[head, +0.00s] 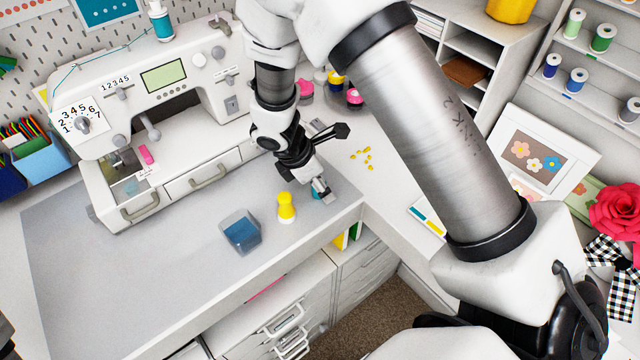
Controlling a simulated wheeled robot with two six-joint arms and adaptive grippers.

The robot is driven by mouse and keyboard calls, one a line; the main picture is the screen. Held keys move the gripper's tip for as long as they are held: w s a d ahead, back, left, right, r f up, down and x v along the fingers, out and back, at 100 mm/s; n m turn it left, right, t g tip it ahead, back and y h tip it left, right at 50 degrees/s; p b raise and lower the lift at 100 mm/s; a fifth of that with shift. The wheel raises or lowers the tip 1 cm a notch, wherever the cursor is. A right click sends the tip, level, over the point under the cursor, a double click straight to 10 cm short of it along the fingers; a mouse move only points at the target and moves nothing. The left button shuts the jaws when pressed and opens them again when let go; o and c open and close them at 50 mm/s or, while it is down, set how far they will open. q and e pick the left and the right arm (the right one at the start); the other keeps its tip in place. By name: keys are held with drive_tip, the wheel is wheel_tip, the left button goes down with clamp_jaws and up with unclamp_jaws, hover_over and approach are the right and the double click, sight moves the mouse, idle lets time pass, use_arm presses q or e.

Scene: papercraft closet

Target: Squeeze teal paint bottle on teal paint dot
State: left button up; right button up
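My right gripper (331,160) reaches down over the right part of the grey work mat, its dark fingers spread apart. A small teal piece (317,194), perhaps the teal paint bottle, shows beside its lower fingertip. Most of it is hidden by the finger, and I cannot tell whether they touch. A yellow bottle (286,208) stands upright just left of it. I cannot make out a teal paint dot.
A clear bin with blue contents (240,233) stands left of the yellow bottle. A white sewing machine (150,85) stands behind. Small yellow pieces (362,158) and pink-topped jars (354,97) lie to the right. The mat's left and front area (130,280) is clear.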

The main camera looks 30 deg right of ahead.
drive_tip(key=shift+w+f, duration=0.1)
drive_tip(key=shift+a, duration=0.1)
drive_tip(key=shift+s+a+r, duration=0.15)
drive_tip(key=shift+s+r, duration=0.05)
drive_tip(key=shift+r, duration=0.05)
drive_tip(key=c, duration=0.4)
drive_tip(key=shift+s, duration=0.1)
drive_tip(key=c, duration=0.5)
drive_tip(key=shift+c, duration=0.2)
